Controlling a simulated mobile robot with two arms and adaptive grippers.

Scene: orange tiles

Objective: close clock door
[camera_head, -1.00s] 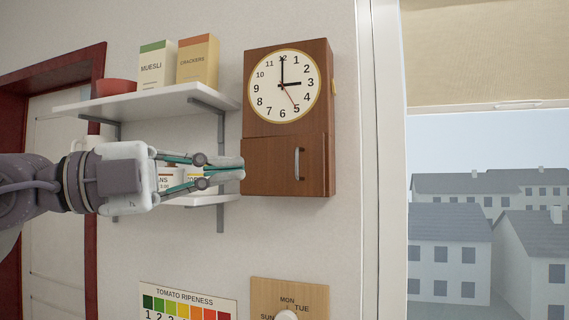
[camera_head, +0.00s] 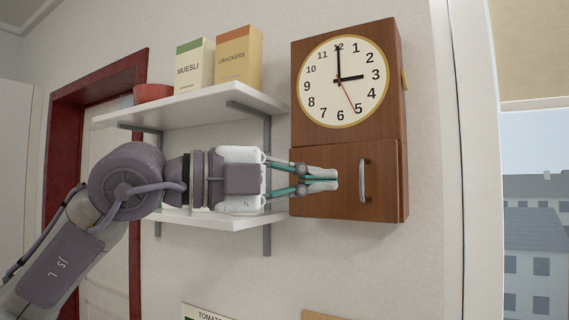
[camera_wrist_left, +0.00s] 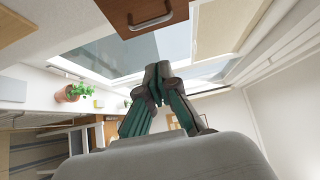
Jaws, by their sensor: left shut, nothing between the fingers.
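The brown wooden clock (camera_head: 307,133) hangs on the wall, a white dial in its upper part. Its door (camera_head: 345,206) forms the lower part, with a silver upright handle (camera_head: 364,180). The door looks flush or nearly flush with the case; I cannot tell if a small gap is left. My left gripper (camera_head: 334,179) is shut and empty, its tips in front of the door's left half, left of the handle. I cannot tell if they touch the door. The wrist view shows the fingertips (camera_wrist_left: 158,72) below the door (camera_wrist_left: 120,14). My right gripper is not in view.
A white shelf (camera_head: 190,106) left of the clock holds a muesli box (camera_head: 194,68), a crackers box (camera_head: 238,58) and a red bowl (camera_head: 153,93). A lower shelf (camera_head: 225,222) sits behind my left arm. A window (camera_head: 535,155) is at the right.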

